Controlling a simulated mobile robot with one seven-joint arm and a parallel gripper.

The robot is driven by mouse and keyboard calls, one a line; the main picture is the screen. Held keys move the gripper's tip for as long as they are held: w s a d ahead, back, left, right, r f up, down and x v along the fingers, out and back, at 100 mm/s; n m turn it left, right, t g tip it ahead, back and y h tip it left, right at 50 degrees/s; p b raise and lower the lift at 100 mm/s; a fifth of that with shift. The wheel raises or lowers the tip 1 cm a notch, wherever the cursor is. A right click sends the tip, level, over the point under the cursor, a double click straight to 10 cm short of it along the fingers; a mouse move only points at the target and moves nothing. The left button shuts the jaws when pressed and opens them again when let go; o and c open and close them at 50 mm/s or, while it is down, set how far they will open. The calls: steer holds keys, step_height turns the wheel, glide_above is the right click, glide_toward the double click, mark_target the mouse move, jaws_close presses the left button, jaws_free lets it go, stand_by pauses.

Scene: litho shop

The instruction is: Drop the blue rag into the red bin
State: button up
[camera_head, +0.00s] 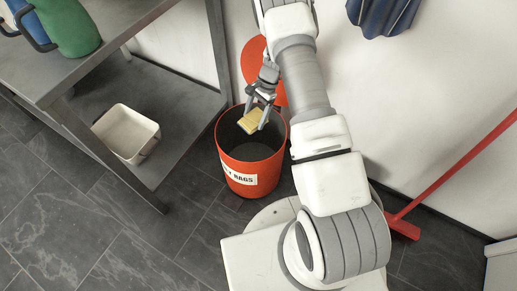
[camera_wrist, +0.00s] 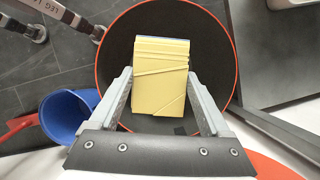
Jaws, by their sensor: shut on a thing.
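The red bin (camera_head: 233,172) stands open on the floor beside the bench, with a label ending in "RAGS". Its dark inside and red rim (camera_wrist: 237,65) show in the wrist view. My gripper (camera_head: 262,98) is over the bin's mouth, shut on a yellow folded block, perhaps cloth (camera_head: 251,120). In the wrist view this yellow block (camera_wrist: 160,85) sits between both fingers, with a thin blue strip at its far edge. I cannot tell whether it touches the bin. The held piece looks yellow, not blue. A blue pleated thing (camera_head: 383,14) hangs on the wall at top right.
A grey bench (camera_head: 50,75) with a lower shelf stands left of the bin, holding a green jug (camera_head: 70,25) on top and a white tub (camera_head: 122,112) below. A round orange panel (camera_head: 250,60) is behind the bin. A red broom (camera_head: 460,170) leans at right.

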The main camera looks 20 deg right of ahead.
step_height(320, 180, down, 6)
steer(key=b, duration=0.3)
stand_by(0.3)
steer(key=o, duration=1.3)
steer(key=shift+r, duration=0.1)
steer(key=p+v, duration=0.4)
steer(key=v, duration=1.3)
steer(key=shift+d+r, duration=0.1)
